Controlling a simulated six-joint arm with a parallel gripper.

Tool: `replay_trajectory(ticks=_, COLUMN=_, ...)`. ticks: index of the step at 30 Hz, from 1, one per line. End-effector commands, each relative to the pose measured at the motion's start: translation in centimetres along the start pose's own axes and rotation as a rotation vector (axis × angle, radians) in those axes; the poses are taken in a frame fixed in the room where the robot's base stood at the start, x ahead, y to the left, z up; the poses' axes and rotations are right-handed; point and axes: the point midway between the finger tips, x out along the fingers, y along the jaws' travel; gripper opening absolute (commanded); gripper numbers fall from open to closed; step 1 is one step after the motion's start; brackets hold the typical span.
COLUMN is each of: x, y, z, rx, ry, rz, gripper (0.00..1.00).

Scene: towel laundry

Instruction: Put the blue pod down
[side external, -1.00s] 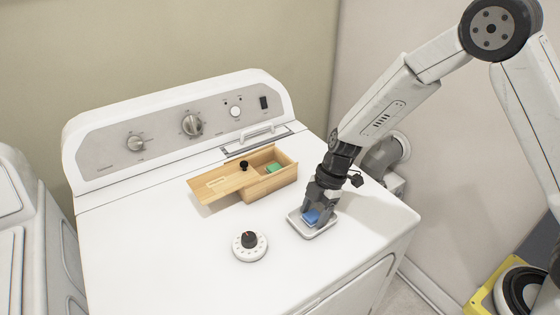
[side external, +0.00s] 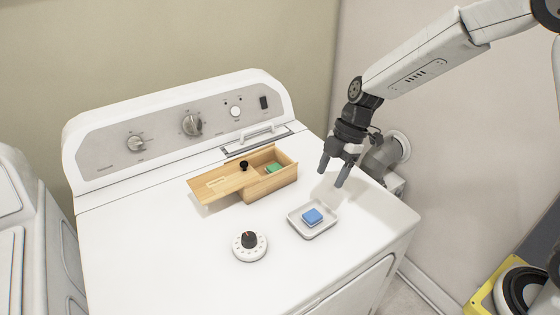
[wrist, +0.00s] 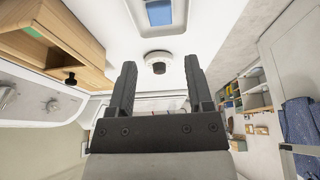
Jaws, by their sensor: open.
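The blue pod (side external: 313,216) lies flat in a small white tray (side external: 299,225) on top of the washer. In the wrist view the blue pod (wrist: 159,12) shows at the top edge, partly cut off, inside the white tray (wrist: 182,22). My gripper (side external: 332,178) is open and empty. It is above and behind the tray, clear of the pod. In the wrist view the two dark fingers of my gripper (wrist: 160,80) stand apart with nothing between them.
A wooden box (side external: 270,187) with its lid slid partly aside holds a green pod (side external: 275,169). A white dial timer (side external: 250,246) stands left of the tray. The control panel (side external: 165,131) rises at the back. The washer's front top is clear.

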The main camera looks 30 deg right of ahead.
Motion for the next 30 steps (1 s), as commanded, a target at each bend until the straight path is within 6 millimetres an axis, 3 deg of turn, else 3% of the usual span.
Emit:
replay_trajectory(ticks=7, x=-1.32, y=-0.01, z=-0.01, rx=0.000, ry=0.000, rz=0.000, gripper=0.66)
replay_trajectory(ticks=30, x=-1.36, y=-0.60, z=0.36, rx=0.066, ry=-0.022, rz=0.007, gripper=0.66)
